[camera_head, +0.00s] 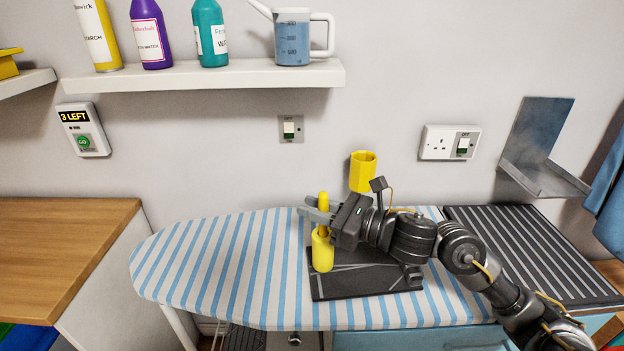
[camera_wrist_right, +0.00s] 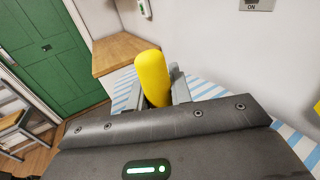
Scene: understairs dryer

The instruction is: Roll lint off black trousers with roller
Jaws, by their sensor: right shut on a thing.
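My right gripper (camera_head: 320,213) is shut on a yellow lint roller (camera_head: 322,250) above the ironing board. The roller stands roughly upright in the jaws, its narrow handle pointing up and its wider part below the fingers. In the right wrist view, a yellow rounded end of the roller (camera_wrist_right: 153,76) shows between the fingers. The black trousers (camera_head: 345,288) lie folded flat on the board, partly hidden under my right arm. The roller is at their left edge; I cannot tell whether it touches them. My left gripper is not in view.
The striped ironing board (camera_head: 205,270) is bare on its left. A yellow holder (camera_head: 363,171) is behind my arm near the wall. A dark ribbed surface (camera_head: 540,255) lies right, below a metal bracket (camera_head: 545,175). A shelf (camera_head: 210,76) with bottles and a jug hangs above.

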